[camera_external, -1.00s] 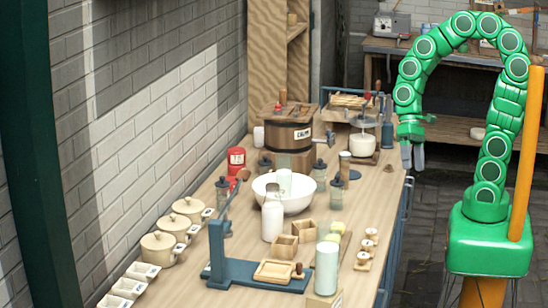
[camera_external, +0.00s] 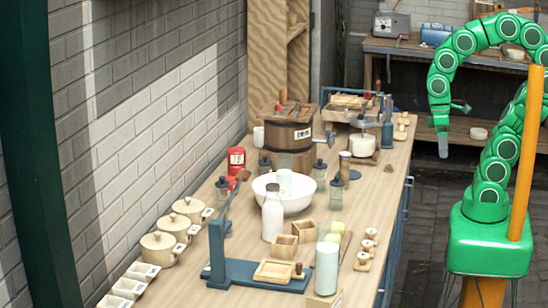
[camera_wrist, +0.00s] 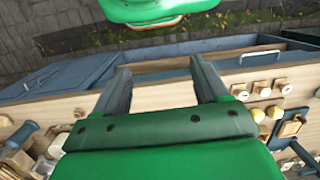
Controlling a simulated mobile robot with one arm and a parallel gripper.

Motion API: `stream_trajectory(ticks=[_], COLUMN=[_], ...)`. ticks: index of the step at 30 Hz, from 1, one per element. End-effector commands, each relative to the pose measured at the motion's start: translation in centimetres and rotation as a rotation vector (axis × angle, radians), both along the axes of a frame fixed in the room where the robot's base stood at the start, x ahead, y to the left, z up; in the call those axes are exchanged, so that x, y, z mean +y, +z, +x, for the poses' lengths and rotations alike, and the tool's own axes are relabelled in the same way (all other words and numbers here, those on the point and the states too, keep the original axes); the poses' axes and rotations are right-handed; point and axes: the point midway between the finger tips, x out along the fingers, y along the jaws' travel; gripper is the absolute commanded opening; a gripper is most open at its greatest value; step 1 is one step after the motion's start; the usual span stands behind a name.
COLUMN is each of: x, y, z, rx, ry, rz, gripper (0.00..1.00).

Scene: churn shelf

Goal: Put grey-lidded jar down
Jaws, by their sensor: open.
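My gripper (camera_external: 443,150) hangs in the air to the right of the workbench. In the wrist view my gripper (camera_wrist: 163,78) has its two grey fingers spread wide, with nothing between them. Several small glass jars with dark or greyish lids stand on the bench around the white bowl (camera_external: 297,200). I cannot tell which one is the grey-lidded jar. None of them touches my gripper.
The long wooden bench (camera_external: 385,215) holds a wooden churn (camera_external: 289,137), a white bottle (camera_external: 272,215), lidded pots (camera_external: 158,250) and a blue stand (camera_external: 262,277). The bench's right strip has some bare room. A back table (camera_external: 450,52) stands behind my arm.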

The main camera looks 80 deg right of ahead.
Motion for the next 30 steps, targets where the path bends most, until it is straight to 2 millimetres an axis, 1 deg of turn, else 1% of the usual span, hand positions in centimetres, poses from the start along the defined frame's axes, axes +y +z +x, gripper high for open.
stream_trajectory(ticks=[1, 5, 8, 11, 17, 24, 30], x=[-1.9, -1.9, -1.3, -0.1, 3.2, 6.4, 8.0], y=[-0.2, -0.3, -0.6, -1.2, -2.2, -3.2, -3.7], z=[0.0, 0.1, 0.5, 1.3, 3.8, 7.8, 11.7], rx=[0.009, 0.014, 0.027, 0.051, 0.116, 0.212, 0.299], ry=[-0.045, -0.054, -0.083, -0.14, -0.315, -0.55, -0.762], rz=[-0.058, -0.059, -0.034, 0.016, 0.158, 0.329, 0.462], gripper=[0.73, 0.73, 0.73, 0.73, 0.73, 0.73, 0.73])
